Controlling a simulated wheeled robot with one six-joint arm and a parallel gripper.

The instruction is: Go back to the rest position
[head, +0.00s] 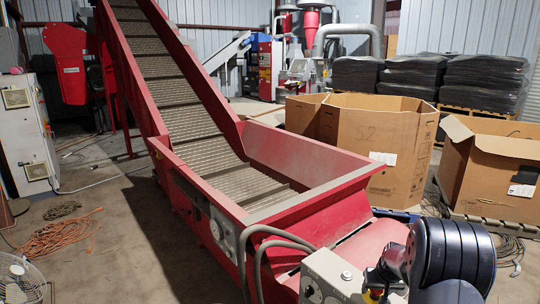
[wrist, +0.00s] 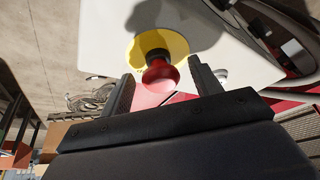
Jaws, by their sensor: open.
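My gripper (wrist: 159,75) is open, with one black finger on each side of a red mushroom button (wrist: 160,73) in the wrist view. The button sits on a round yellow plate (wrist: 178,42) on a pale control box (wrist: 105,35). Whether the fingers touch the button cannot be told. In the head view, the grey control box (head: 332,272) stands at the bottom, right of centre, with a small part of the red button (head: 375,294) showing beside my dark arm. My arm hides the rest there, and the fingertips are not visible in that view.
A red inclined conveyor (head: 255,208) fills the middle, with grey hoses (head: 262,240) curving beside the control box. Large cardboard boxes (head: 385,150) (head: 495,170) stand at the right. Open floor (head: 130,250) shows left of the conveyor.

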